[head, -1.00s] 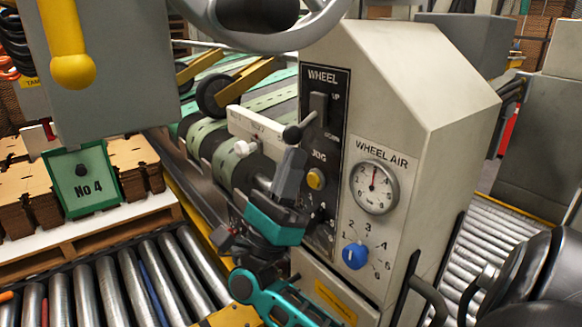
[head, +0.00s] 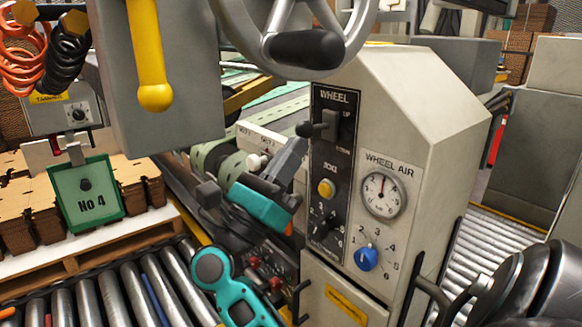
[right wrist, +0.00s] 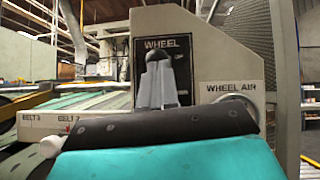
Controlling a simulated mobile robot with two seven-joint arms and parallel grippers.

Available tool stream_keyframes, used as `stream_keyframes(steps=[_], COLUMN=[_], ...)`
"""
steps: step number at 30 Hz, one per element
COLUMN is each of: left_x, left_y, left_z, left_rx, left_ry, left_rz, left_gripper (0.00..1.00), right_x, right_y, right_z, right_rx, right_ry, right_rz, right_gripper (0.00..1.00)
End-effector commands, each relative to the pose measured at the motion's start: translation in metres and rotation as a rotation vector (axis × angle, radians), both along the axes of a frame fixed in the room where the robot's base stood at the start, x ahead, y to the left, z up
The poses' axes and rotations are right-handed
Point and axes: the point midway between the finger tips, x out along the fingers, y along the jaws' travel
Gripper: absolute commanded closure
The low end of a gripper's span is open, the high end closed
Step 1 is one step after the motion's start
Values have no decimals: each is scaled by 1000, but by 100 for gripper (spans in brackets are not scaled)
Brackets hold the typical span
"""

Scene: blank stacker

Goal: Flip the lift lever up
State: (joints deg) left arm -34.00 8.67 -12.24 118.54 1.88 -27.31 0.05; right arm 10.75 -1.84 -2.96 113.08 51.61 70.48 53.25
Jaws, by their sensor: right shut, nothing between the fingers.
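The lift lever is a short black lever with a round knob (head: 306,130) on the black WHEEL panel (head: 322,170). It sticks out to the left, about level, just below the UP mark. In the right wrist view the dark knob (right wrist: 161,55) shows just above my fingertips. My right gripper (head: 297,146) is shut and empty. Its grey fingers point up to the right, with the tips just below the knob; I cannot tell whether they touch. They also stand before the panel in the right wrist view (right wrist: 158,66). My left gripper is out of view.
Below the lever are a yellow JOG button (head: 326,188) and a black selector knob (head: 324,222). A WHEEL AIR gauge (head: 382,194) and blue dial (head: 367,258) sit to the right. A large handwheel (head: 310,45) overhangs the panel. A yellow handle (head: 152,70) hangs at left.

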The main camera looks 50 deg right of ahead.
Motion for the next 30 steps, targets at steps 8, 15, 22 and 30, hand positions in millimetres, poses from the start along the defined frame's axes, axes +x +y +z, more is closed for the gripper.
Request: stream_keyframes(steps=[8,15,22,30], left_x=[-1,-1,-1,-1], left_y=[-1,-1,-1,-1], left_z=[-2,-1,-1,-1], left_rx=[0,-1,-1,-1], left_ry=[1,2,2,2], left_rz=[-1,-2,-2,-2], left_gripper=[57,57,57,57], right_x=[0,0,0,0], right_y=[4,4,4,4], right_z=[21,32,37,39], right_rx=[0,0,-1,-3], right_ry=[-4,-1,0,0], right_rz=[0,0,0,0], right_gripper=[100,100,100,100])
